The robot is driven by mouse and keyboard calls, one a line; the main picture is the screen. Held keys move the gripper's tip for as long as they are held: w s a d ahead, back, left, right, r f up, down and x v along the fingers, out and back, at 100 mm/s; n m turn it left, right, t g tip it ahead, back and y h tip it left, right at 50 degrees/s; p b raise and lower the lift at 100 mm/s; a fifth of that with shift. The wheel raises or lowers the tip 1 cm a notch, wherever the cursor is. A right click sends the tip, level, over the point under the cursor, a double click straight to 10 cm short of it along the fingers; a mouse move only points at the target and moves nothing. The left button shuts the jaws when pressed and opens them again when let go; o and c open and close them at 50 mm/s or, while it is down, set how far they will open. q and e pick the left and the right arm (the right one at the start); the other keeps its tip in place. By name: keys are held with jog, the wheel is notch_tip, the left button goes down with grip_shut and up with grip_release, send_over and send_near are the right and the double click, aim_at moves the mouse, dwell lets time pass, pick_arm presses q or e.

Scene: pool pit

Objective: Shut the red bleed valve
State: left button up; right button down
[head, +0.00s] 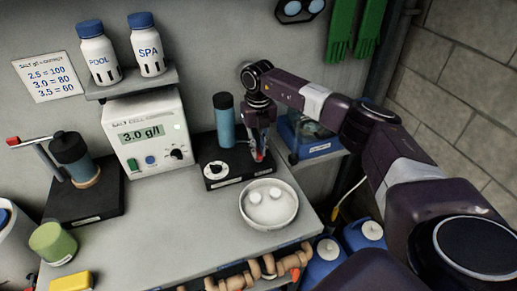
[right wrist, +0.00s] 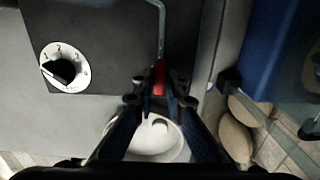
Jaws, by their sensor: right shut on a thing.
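The red bleed valve handle (head: 258,156) is on the black base (head: 213,176) that carries a blue cylinder (head: 225,122) and a white dial (head: 215,171). In the right wrist view, the red handle (right wrist: 160,74) joins a thin grey rod (right wrist: 160,25) on the dark base. My right gripper (head: 259,150) points down at the base and is shut on the red handle; its fingertips (right wrist: 160,88) sit on either side of it. The fingers partly hide the handle in the head view. My left gripper is not in view.
A white bowl with two white tablets (head: 292,205) stands just in front of the base. A salt meter (head: 145,132) reading 3.0 g/l is left of it. A second red-tipped lever (head: 13,141) is far left. A blue box (head: 311,134) stands right.

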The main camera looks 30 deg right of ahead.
jog(key=shift+w+r, duration=0.1)
jog(key=c, duration=2)
grip_release()
jog(key=shift+o, duration=0.2)
notch_tip(320, 180, up, 12)
